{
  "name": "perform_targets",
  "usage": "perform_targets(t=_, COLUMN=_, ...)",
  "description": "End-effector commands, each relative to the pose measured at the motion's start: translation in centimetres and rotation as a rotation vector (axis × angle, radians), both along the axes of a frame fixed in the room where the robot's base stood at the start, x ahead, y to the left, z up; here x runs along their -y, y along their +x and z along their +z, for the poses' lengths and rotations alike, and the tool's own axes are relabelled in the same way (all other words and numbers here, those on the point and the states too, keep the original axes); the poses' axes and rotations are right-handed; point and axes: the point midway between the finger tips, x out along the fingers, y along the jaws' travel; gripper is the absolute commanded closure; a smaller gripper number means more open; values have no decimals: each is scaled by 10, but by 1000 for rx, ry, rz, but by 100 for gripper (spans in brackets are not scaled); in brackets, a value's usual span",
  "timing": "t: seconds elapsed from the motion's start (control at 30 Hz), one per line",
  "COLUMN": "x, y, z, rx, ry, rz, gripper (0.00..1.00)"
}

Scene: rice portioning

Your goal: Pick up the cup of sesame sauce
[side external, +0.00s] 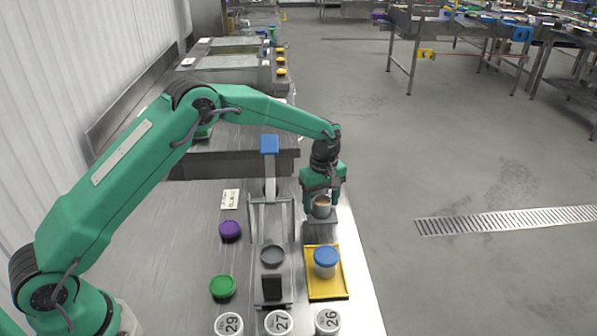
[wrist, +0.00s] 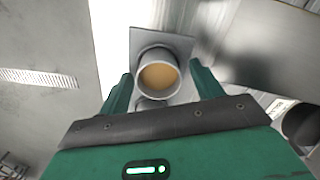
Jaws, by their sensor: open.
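The cup of sesame sauce (wrist: 160,78) is a small grey cup filled with tan-brown sauce. It stands upright on a square grey metal stand (wrist: 183,46). In the side view the cup (side external: 322,209) shows between the fingers of my green gripper (side external: 322,203), near the table's right edge. In the wrist view my gripper (wrist: 160,88) is open, with one finger on each side of the cup. Gaps seem to show between fingers and cup, though contact is hard to judge. The cup's lower part is partly hidden.
A yellow tray (side external: 341,293) holds a white container with a blue lid (side external: 326,257) in front of the stand. A metal frame (side external: 284,217) stands left of my gripper. Purple (side external: 230,230) and green (side external: 222,287) lidded containers stand further left. Numbered white lids (side external: 278,322) line the front.

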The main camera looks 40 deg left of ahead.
Motion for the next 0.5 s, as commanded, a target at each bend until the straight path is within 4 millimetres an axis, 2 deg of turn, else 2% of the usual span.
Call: perform_targets(t=0.5, x=0, y=0, z=-1, rx=0, ry=0, rz=0, gripper=37)
